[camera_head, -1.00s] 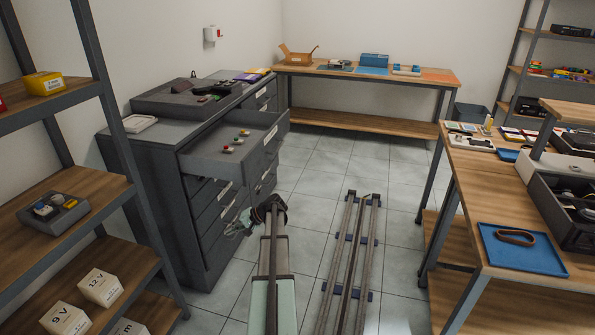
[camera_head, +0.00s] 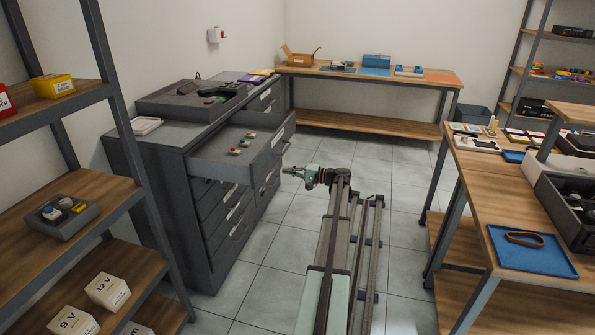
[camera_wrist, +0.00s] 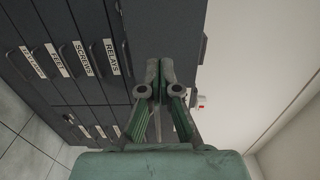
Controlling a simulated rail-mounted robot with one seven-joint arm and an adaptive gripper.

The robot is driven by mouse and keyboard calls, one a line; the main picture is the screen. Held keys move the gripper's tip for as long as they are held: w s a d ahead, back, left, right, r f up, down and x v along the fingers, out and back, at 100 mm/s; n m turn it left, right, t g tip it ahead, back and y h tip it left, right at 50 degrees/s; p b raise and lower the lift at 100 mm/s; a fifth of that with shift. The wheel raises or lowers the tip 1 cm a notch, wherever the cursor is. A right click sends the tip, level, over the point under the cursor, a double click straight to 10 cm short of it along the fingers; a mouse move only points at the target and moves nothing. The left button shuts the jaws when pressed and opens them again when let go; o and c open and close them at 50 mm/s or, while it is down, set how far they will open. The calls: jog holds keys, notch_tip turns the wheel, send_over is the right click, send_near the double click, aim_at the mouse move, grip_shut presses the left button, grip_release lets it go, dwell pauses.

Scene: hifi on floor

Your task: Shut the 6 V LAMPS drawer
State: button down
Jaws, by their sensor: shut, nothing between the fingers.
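The closed drawers below show labels in the wrist view, such as RELAYS (camera_wrist: 111,57) and SCREWS (camera_wrist: 83,58). A grey tray (camera_head: 175,102) lies on the cabinet top. A shelf rack (camera_head: 125,200) stands at the left, a workbench (camera_head: 480,180) at the right.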

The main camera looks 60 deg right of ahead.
aim_at(263, 166)
jog(key=p+x, duration=0.1)
jog(key=x, duration=0.6)
jog(key=shift+r+p, duration=0.1)
jog(key=shift+p, duration=0.3)
jog(key=shift+w+a, duration=0.2)
jog(key=shift+w, duration=0.45)
